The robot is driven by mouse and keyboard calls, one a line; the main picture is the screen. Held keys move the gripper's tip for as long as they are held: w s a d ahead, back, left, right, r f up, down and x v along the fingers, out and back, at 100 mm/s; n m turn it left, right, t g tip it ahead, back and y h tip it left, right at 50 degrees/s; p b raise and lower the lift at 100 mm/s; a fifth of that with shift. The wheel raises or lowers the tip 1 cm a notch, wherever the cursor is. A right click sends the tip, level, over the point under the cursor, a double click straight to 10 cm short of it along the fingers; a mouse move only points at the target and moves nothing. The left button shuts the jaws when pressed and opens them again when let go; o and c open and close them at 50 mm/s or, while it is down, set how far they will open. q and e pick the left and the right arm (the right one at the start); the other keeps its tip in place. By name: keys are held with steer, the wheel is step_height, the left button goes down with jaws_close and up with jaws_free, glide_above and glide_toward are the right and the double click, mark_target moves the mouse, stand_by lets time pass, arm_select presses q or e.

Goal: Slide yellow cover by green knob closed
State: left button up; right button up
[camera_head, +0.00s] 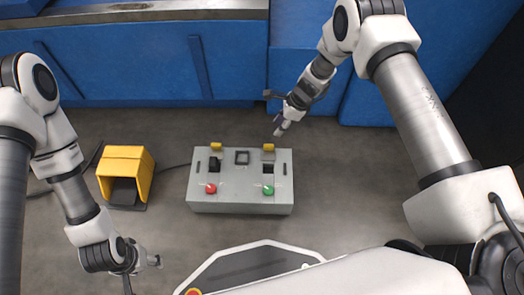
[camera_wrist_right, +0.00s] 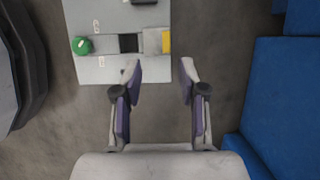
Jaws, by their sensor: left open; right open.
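A grey control box (camera_head: 240,203) stands on the floor, with a green knob (camera_head: 268,190) at its right front and a red knob (camera_head: 211,188) at its left front. The yellow cover (camera_head: 268,147) by the green knob sits at the box's back edge; a dark square opening shows between them. The right wrist view also shows this cover (camera_wrist_right: 166,42) and the green knob (camera_wrist_right: 82,45). My right gripper (camera_wrist_right: 161,68) is open and empty, just behind the box near the yellow cover, not visibly touching it. My left gripper (camera_head: 150,260) is open and empty, left of the box.
A second yellow cover (camera_head: 216,146) sits at the back edge on the red knob's side. A yellow pedal housing (camera_head: 126,165) with a cable stands left of the box. Blue cabinets (camera_head: 130,65) line the back. Floor right of the box is clear.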

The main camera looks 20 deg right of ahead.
steer(key=b, duration=0.4)
glide_toward(270, 145)
step_height(270, 145, down, 2)
steer(key=b+x, duration=0.1)
steer(key=x, duration=0.1)
steer(key=b+x, duration=0.1)
steer(key=x, duration=0.2)
steer(key=b+x, duration=0.2)
steer(key=x, duration=0.1)
steer(key=shift+w+a+r, duration=0.1)
steer(key=shift+a+r, duration=0.05)
steer(key=shift+a, duration=0.2)
arm_select(q)
step_height(270, 145, down, 11)
steer(key=shift+w+f, duration=0.15)
arm_select(e)
steer(key=shift+r, duration=0.1)
jaws_close()
